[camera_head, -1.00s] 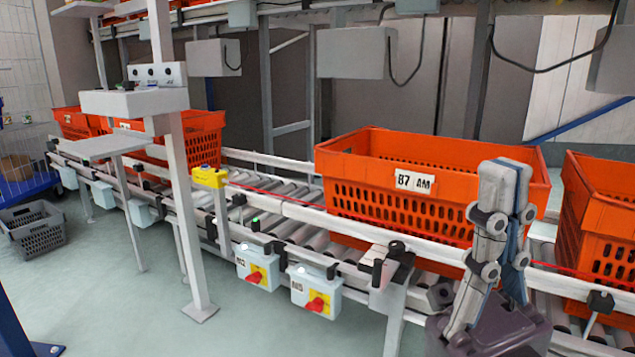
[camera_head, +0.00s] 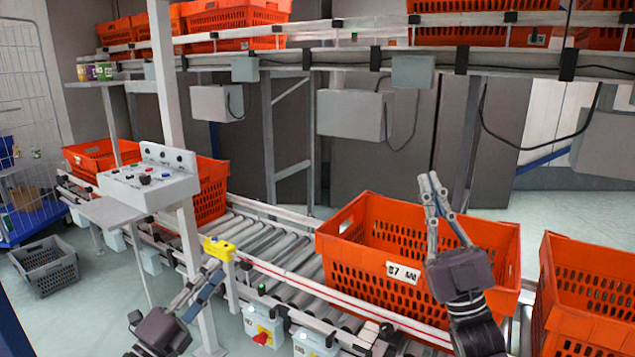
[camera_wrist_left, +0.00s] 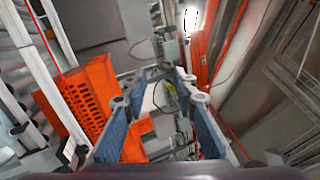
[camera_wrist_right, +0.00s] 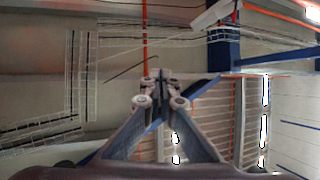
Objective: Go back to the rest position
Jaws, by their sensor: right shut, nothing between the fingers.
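My left gripper (camera_head: 205,278) is low at the left in the head view, in front of the conveyor and beside a white post. In the left wrist view its fingers (camera_wrist_left: 165,78) stand apart with nothing between them. My right gripper (camera_head: 431,182) points upward in front of the orange tote (camera_head: 340,245) marked with a white label, its fingertips above the tote's near rim in the picture. In the right wrist view its fingertips (camera_wrist_right: 160,82) meet, with nothing held.
The roller conveyor (camera_head: 275,250) runs behind both grippers. Another orange tote (camera_head: 575,325) stands at the right. A control panel (camera_head: 150,185) is on the white post, with a yellow box (camera_head: 217,248) near my left gripper. A grey crate (camera_head: 45,265) sits on the floor.

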